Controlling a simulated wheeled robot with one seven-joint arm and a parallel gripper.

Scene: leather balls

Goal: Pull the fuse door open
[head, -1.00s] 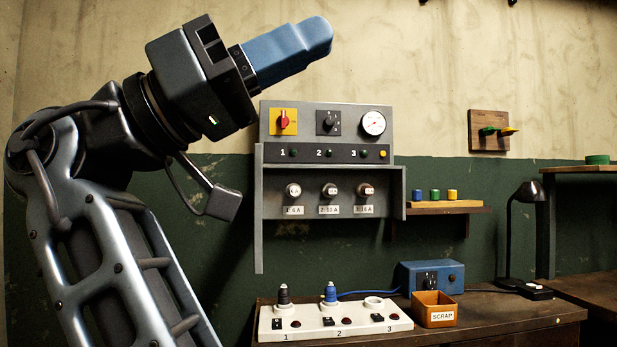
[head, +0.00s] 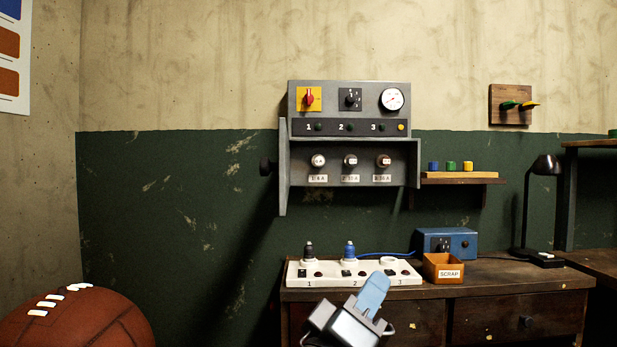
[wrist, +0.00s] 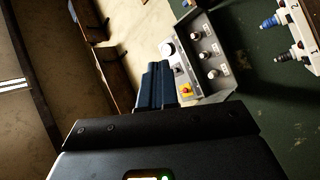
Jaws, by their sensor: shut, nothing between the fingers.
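The grey fuse box (head: 350,128) hangs on the wall, with a row of fuses (head: 350,160) exposed in its lower recess. The fuse door (head: 283,180) stands swung out at the box's left side, seen nearly edge-on. Its black knob (head: 268,166) sticks out to the left. My gripper (head: 373,292) is low in front of the bench, below and apart from the box; its blue fingers are shut and empty. In the wrist view, the blue fingers (wrist: 157,86) show in front of the box (wrist: 203,60); I cannot make out the door there.
A wooden bench (head: 500,275) below carries a white socket strip (head: 330,280), a SCRAP box (head: 441,268), a blue unit (head: 452,243) and a lamp (head: 544,165). A shelf (head: 465,181) is right of the fuse box. A brown ball (head: 80,320) is at lower left.

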